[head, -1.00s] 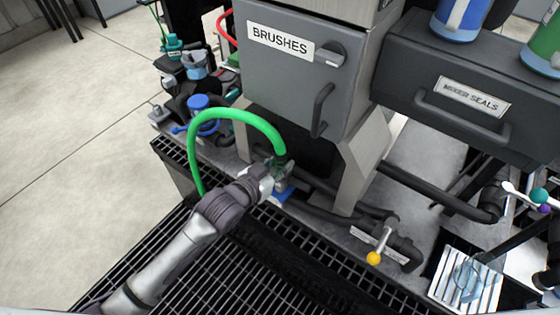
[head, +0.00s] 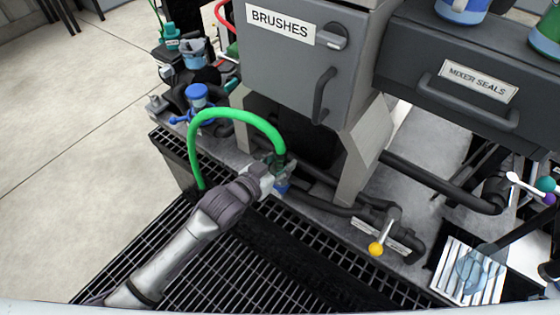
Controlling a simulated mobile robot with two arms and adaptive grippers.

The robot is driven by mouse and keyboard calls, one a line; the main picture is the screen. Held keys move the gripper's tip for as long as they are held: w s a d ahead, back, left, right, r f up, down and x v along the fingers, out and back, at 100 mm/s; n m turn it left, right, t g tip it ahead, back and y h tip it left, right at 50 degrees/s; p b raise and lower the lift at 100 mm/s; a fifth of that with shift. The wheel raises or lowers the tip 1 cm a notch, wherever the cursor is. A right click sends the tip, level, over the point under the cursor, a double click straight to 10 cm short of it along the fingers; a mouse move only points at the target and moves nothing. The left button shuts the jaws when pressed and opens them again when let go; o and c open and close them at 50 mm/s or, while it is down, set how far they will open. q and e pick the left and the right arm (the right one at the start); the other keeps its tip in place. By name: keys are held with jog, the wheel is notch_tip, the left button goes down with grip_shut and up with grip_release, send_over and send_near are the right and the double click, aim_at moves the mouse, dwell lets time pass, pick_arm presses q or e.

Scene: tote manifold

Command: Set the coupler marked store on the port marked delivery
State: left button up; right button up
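A bright green hose (head: 240,115) arcs up and ends in a dark green coupler (head: 278,160) below the grey cabinet. My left gripper (head: 270,176) is at this coupler and appears shut on it, though its fingertips are small and partly hidden. A blue port (head: 282,186) shows just below the coupler; I cannot tell whether the two touch or are apart. No store or delivery marking is readable on them. My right gripper is not in view.
The cabinet marked BRUSHES (head: 290,60) stands right behind the coupler. A drawer marked MIXER SEALS (head: 470,85) is at the right. A yellow-knobbed valve lever (head: 376,248) and dark pipes lie right of the port. A blue valve fitting (head: 198,98) stands to the left.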

pick_arm(q)
jog(key=shift+o, duration=0.3)
jog(key=shift+f, duration=0.1)
jog(key=shift+a, duration=0.1)
jog(key=v, duration=1.2)
